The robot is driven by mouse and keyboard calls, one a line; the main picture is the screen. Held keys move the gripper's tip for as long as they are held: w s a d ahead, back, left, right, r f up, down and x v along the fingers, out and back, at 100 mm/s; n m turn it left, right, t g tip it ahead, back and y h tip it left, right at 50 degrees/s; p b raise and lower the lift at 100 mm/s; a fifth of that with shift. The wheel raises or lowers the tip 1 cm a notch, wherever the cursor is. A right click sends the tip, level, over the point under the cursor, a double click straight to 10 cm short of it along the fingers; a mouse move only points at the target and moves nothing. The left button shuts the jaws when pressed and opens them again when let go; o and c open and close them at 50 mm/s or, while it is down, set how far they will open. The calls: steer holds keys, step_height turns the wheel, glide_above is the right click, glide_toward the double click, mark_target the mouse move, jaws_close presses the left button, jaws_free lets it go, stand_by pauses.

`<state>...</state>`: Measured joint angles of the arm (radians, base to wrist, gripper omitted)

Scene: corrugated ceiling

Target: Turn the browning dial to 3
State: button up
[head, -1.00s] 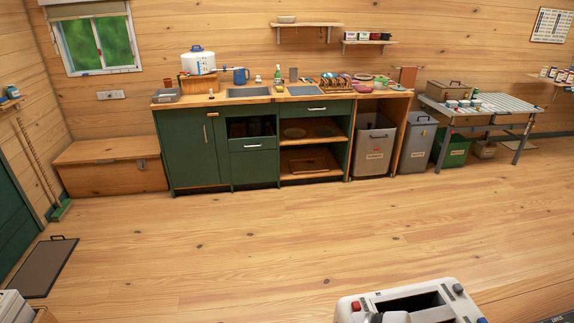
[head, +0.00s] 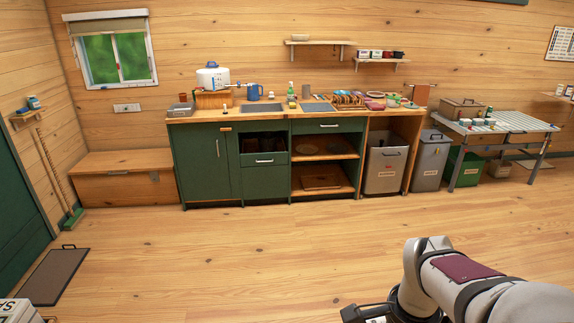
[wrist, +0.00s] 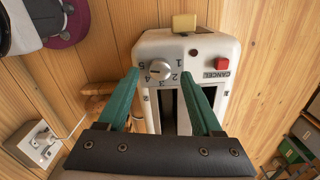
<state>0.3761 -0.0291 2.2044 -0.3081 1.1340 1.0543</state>
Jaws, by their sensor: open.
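In the wrist view the toaster (wrist: 221,47) is white, with dark slots, a red CANCEL button (wrist: 222,64) and a yellowish lever or knob (wrist: 184,23). Its browning dial (wrist: 158,69) is a round, light grey knob with the numbers 1 to 5 around it; the 3 is on the side nearest the gripper. I cannot tell clearly which number the dial points at. My gripper (wrist: 161,74) is open. Its two green fingers reach over the toaster, and the dial shows between their tips. I cannot tell whether either finger touches it.
A white fixture (wrist: 40,145) is at lower left in the wrist view. In the head view, a green kitchen counter (head: 205,160) stands against the far wall, with a metal-topped table (head: 500,122) to its right. The wooden floor (head: 230,260) between is mostly clear.

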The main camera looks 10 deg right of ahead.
steer(key=shift+f, duration=0.9)
steer(key=shift+c, duration=0.2)
jaws_close()
